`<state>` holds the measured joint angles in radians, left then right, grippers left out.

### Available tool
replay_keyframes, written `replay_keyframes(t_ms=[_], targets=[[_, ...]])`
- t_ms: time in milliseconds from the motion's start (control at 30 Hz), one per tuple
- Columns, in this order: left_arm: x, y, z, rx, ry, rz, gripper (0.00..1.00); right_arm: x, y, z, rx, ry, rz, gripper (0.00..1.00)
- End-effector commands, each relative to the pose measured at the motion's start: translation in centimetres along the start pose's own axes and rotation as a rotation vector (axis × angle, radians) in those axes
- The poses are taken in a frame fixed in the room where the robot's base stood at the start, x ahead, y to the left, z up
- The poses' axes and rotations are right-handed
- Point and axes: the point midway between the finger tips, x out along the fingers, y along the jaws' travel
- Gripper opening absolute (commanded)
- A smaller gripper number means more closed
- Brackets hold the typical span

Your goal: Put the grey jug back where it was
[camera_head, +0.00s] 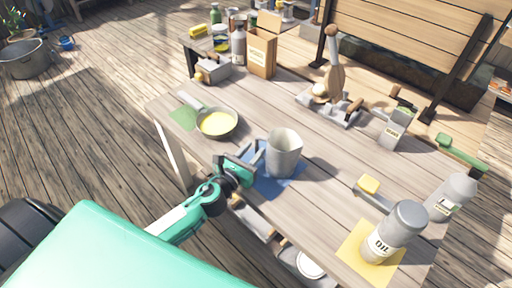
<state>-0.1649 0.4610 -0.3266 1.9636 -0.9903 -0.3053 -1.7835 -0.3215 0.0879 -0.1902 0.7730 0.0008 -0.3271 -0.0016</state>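The grey jug (284,155) stands upright on the blue mat (262,184), near the left front edge of the wooden table. My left gripper (256,164) is at the jug's left side, low beside its wall. Its fingers are spread apart and point toward the jug. I cannot tell whether they touch it. My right gripper is not in view.
A pan with yellow contents (217,123) is left of the jug, by a green mat (185,117). An oil bottle (395,232) stands on a yellow mat (356,262) at the right. The table between is mostly clear.

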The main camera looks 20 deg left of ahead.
Motion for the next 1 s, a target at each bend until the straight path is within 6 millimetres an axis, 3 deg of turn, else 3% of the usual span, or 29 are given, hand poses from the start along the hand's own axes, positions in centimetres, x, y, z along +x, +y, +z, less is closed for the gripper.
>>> replay_keyframes(t_ms=[200,500,700,1000], targets=[[-3.9,0.0,-0.3,0.002,0.003,0.000,0.33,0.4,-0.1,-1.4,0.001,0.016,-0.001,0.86],[-8.0,0.0,-0.2,0.000,0.002,0.000,0.33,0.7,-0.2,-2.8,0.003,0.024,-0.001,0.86],[-9.2,0.0,-0.1,0.002,0.000,0.000,0.33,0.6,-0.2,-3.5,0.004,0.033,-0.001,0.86],[-9.5,0.0,0.0,0.002,-0.001,0.000,0.33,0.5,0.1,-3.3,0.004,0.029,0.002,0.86]])
